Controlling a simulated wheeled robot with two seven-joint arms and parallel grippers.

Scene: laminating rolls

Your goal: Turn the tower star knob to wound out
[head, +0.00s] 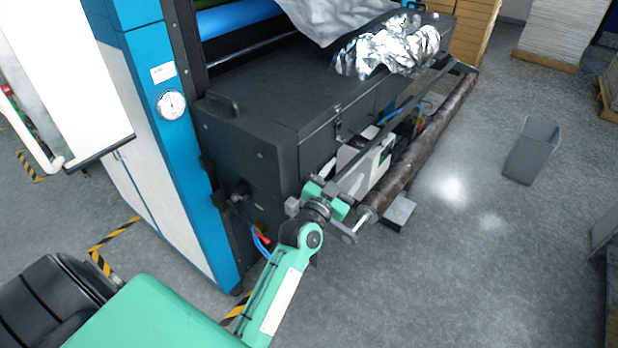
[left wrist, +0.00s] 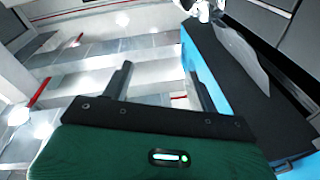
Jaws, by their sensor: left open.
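A small dark knob-like part (head: 240,191) sticks out low on the side of the black machine housing, beside the blue and white tower (head: 150,90). It is too small to tell whether it is the star knob or how it is turned. My left arm reaches in from the lower left, and my left gripper (head: 322,198) is at the housing's near end, to the right of that part and apart from it. In the left wrist view, my left gripper (left wrist: 157,72) has its two fingers spread with nothing between them. My right gripper is not in view.
A brown roll (head: 430,130) on a shaft runs along the housing's right side, close to my gripper. Crumpled foil (head: 390,50) lies on top. A round gauge (head: 172,105) is on the tower.

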